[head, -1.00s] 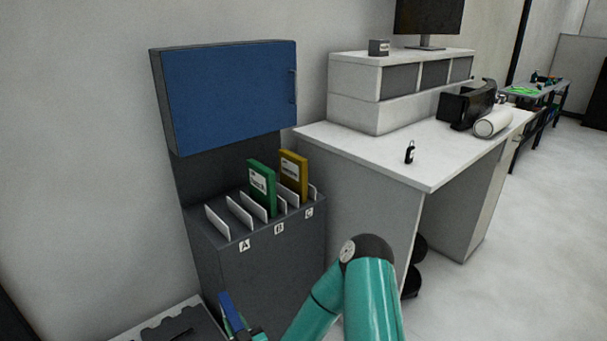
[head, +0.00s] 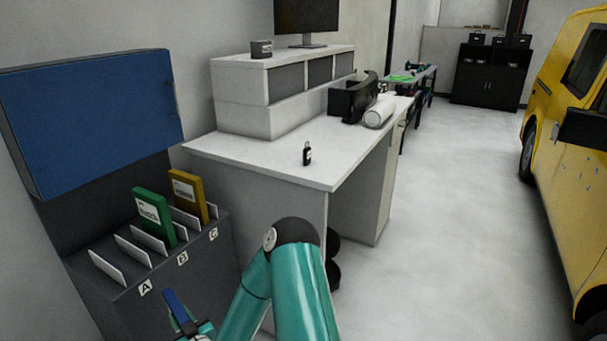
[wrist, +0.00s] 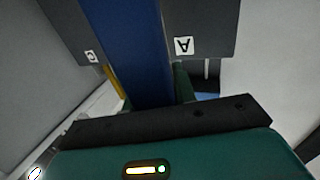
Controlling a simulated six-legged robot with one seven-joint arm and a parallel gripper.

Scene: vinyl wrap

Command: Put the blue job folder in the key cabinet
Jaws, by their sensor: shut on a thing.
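The blue job folder (head: 177,306) is gripped in my gripper (head: 192,328) at the bottom of the head view, in front of the sorter. In the wrist view the folder (wrist: 128,50) stretches away from the dark gripper body (wrist: 165,125); the fingertips are hidden. A wall cabinet with a blue front (head: 90,120), which looks like the key cabinet, hangs at the left, above and behind my gripper. Its blue front looks shut.
Below the cabinet, a grey sorter (head: 185,285) labelled A, B, C holds a green folder (head: 154,217) and a yellow folder (head: 188,195). A white desk (head: 255,162) stands to the right. Open floor (head: 440,230) lies between it and a yellow van (head: 570,160).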

